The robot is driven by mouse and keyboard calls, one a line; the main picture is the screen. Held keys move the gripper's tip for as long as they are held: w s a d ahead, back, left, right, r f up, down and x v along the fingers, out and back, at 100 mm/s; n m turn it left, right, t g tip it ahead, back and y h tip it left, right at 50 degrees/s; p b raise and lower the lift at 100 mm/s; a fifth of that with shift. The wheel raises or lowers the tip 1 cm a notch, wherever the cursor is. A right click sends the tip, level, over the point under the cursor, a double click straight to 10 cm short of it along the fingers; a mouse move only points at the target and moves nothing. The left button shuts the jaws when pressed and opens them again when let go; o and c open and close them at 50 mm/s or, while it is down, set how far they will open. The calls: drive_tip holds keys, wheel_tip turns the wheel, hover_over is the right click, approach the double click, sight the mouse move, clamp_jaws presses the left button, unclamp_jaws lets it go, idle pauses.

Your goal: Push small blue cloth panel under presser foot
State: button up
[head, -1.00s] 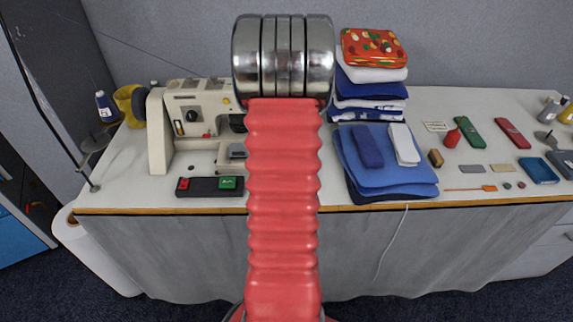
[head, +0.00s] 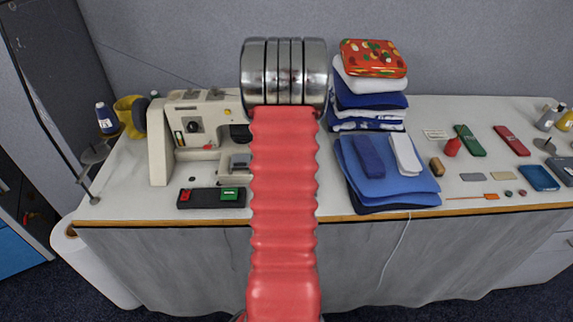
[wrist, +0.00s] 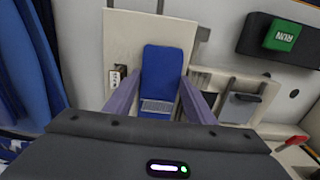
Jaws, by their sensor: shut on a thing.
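The small blue cloth panel (wrist: 165,62) lies on the cream machine bed in the wrist view, its far end rounded. My gripper (wrist: 161,76) has its two purplish fingers closed along either side of the panel. A ribbed grey metal piece (wrist: 157,105) shows at the panel's near end; I cannot tell whether it is the presser foot. The cream sewing machine (head: 193,125) stands on the left of the table in the head view. My arm hides part of its needle end there, and also hides my gripper.
A black control box (head: 211,197) with red and green buttons sits in front of the machine; it also shows in the wrist view (wrist: 258,33). Folded cloths (head: 385,175) are stacked to the right. A thread stand (head: 94,155) is at the left edge.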

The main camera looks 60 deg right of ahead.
drive_tip(key=o, duration=1.1)
drive_tip(key=shift+r, duration=3.7)
